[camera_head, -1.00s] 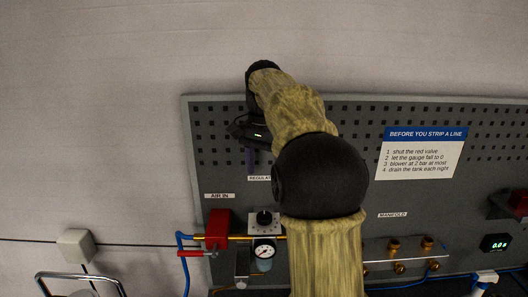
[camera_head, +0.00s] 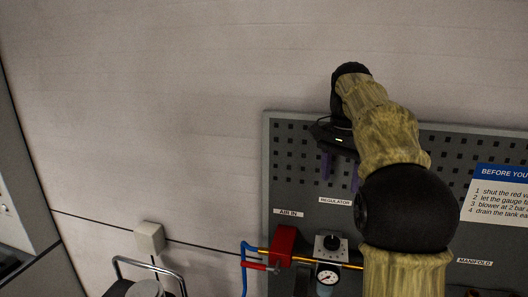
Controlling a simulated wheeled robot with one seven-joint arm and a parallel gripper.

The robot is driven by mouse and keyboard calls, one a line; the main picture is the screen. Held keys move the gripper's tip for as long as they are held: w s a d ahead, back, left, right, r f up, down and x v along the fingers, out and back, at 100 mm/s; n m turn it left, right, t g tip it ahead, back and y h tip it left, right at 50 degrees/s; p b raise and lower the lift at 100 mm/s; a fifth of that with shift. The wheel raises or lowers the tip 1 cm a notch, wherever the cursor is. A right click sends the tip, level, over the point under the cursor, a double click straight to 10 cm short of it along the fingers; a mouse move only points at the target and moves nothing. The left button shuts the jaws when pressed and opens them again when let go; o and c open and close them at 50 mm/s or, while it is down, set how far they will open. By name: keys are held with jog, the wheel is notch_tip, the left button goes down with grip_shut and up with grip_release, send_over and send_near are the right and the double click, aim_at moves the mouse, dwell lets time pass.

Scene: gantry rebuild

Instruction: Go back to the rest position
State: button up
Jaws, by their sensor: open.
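My arm rises from the bottom right in front of the grey pegboard. My gripper (camera_head: 341,172) hangs from the black wrist near the board's upper left, with two purple fingers apart and nothing seen between them. The fingers point down, above the REGULATOR label. My arm hides part of the board behind it.
A white wall box (camera_head: 149,237) and a chrome handle (camera_head: 147,264) are at lower left. The upper left wall is bare.

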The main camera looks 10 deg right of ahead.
jog(key=s+a+f+n+t, duration=0.1)
jog(key=a+f+n, duration=0.2)
jog(key=f, duration=0.5)
jog(key=s+a+f+n, duration=0.2)
jog(key=f, duration=0.5)
jog(key=s+a+f+n+t, duration=0.1)
jog(key=s+a+f+n, duration=0.2)
jog(key=s+f, duration=0.4)
jog(key=s+a+f+n+t, duration=0.1)
jog(key=s+a+f+n, duration=0.2)
jog(key=s+f, duration=0.45)
jog(key=b+x, duration=0.3)
jog(key=b, duration=0.1)
jog(key=s+b+x, duration=0.1)
jog(key=b+x, duration=0.1)
jog(key=shift+w+d+f, duration=0.15)
jog(key=shift+d+f, duration=0.15)
jog(key=shift+f, duration=0.2)
